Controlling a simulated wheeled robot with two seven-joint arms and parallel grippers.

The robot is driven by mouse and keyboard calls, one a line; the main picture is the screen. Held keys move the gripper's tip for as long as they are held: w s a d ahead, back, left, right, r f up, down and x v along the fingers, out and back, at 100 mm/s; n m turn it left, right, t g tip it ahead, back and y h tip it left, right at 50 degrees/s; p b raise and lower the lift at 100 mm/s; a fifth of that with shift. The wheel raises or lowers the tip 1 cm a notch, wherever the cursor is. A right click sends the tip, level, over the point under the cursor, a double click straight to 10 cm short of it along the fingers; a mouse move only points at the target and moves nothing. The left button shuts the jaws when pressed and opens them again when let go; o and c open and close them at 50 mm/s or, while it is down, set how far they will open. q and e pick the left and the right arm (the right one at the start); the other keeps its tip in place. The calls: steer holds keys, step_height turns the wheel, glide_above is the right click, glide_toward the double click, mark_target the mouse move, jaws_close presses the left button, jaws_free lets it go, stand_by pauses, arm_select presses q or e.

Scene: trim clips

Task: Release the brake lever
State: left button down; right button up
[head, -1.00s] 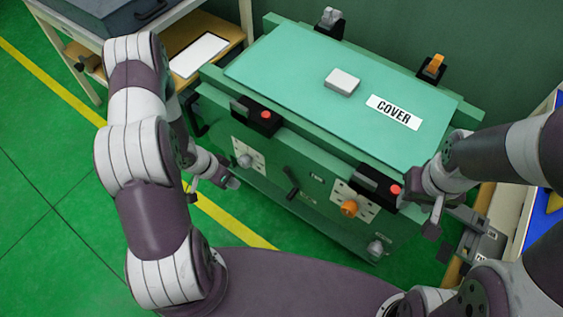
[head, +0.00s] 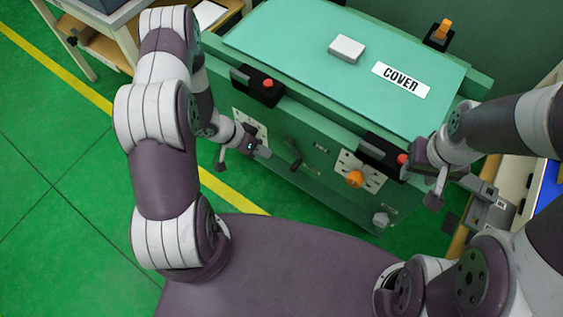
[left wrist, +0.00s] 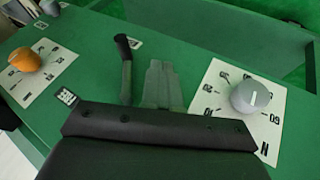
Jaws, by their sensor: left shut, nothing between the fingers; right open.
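The green machine (head: 330,215) has a dark lever (head: 296,158) on its front face, between two white dial plates. In the left wrist view the lever (left wrist: 125,68) stands just left of my fingers, with a visible gap at its tip. My left gripper (head: 264,152) is shut and empty, close in front of the panel and just left of the lever. Its fingers (left wrist: 161,85) show in the left wrist view.
An orange knob (head: 355,179) sits right of the lever, a grey knob (left wrist: 257,95) on the other side. Black clips with red buttons (head: 267,84) line the front edge. A cover (head: 300,40) with a white block (head: 347,48) lies on top. Green floor is free at left.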

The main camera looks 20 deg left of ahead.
arm_select(q)
steer(key=d+f+b, duration=0.1)
steer(key=d+f, duration=0.1)
steer(key=d, duration=0.3)
steer(key=shift+s+d+f, duration=0.35)
steer(key=shift+d, duration=0.05)
steer(key=shift+d, duration=0.15)
